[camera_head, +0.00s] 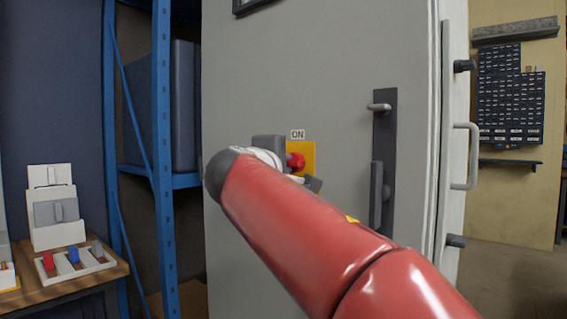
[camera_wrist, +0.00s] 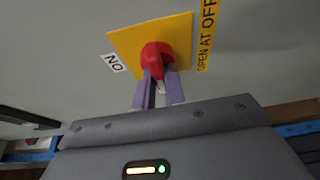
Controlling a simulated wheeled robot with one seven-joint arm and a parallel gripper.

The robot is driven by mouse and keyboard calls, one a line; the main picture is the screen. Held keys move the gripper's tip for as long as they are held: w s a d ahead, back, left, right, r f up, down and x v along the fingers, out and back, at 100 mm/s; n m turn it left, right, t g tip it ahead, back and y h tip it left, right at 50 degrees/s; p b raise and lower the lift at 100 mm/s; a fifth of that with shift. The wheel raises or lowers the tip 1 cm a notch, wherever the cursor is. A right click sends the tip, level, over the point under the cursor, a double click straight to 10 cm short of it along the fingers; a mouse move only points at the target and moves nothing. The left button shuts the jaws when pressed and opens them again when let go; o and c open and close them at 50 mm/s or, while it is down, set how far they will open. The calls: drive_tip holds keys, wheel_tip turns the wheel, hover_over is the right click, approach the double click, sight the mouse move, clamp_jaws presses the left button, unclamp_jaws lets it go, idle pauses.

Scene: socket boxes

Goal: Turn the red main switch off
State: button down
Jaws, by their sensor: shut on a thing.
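The red main switch (camera_wrist: 157,56) is a red knob on a yellow plate (camera_wrist: 178,33), mounted on the grey cabinet door. My gripper (camera_wrist: 159,80) has its two purple-grey fingers on either side of the knob and is shut on it. The plate has a white "ON" label beside it and a yellow strip reading "OPEN AT OFF" (camera_wrist: 206,35). In the head view the red knob (camera_head: 296,161) shows just past my red arm, which hides part of the plate and most of the gripper. I cannot tell the knob's exact turn angle.
The cabinet door (camera_head: 330,60) has a dark latch plate with a handle (camera_head: 377,190) right of the switch. A blue shelf rack (camera_head: 163,120) stands at the left. A wooden table (camera_head: 70,280) with a tray of red and blue pieces stands at the lower left.

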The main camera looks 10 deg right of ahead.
idle(0.3)
drive_tip(key=c, duration=1.5)
unclamp_jaws()
drive_tip(key=shift+o, duration=0.2)
drive_tip(key=b+v, duration=0.1)
drive_tip(key=v, duration=0.6)
drive_tip(key=shift+s+a, duration=0.2)
drive_tip(key=shift+s, duration=0.1)
